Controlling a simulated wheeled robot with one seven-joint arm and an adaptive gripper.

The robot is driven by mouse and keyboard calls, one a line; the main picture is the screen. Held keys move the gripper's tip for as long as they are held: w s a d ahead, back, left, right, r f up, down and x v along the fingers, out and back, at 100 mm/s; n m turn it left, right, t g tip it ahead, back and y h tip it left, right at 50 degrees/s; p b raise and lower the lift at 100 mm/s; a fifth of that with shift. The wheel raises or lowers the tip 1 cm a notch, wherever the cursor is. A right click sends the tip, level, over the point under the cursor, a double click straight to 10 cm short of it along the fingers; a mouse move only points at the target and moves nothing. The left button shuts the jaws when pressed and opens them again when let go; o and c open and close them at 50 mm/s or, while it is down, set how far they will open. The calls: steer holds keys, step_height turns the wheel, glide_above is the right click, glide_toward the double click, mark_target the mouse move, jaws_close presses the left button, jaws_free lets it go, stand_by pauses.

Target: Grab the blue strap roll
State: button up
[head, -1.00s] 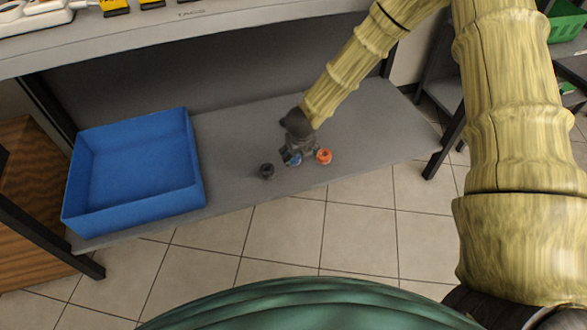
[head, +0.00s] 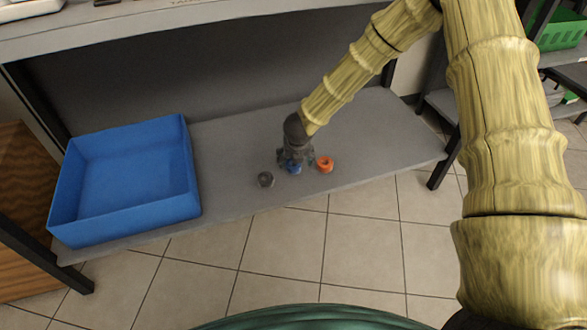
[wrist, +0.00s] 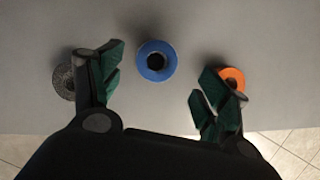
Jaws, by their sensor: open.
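The blue strap roll (wrist: 156,61) lies flat on the grey lower shelf, its round dark hole facing up in the wrist view. In the head view the blue roll (head: 294,169) shows only partly, just below my gripper (head: 295,158). In the wrist view my gripper (wrist: 158,90) is open, one finger on each side of the roll and apart from it. The roll sits a little ahead of the line between the fingertips. Nothing is held.
A dark grey roll (head: 266,179) stands left of the blue one and an orange roll (head: 325,164) right of it, both close to my fingers. A blue bin (head: 185,195) fills the shelf's left end. The upper shelf (head: 200,22) hangs above the back.

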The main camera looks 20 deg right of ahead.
mark_target(293, 166)
steer(key=b+x, duration=0.3)
steer(key=x, duration=0.2)
steer(key=shift+w+a, duration=0.15)
steer(key=shift+r, duration=0.1)
steer(key=c, duration=1.1)
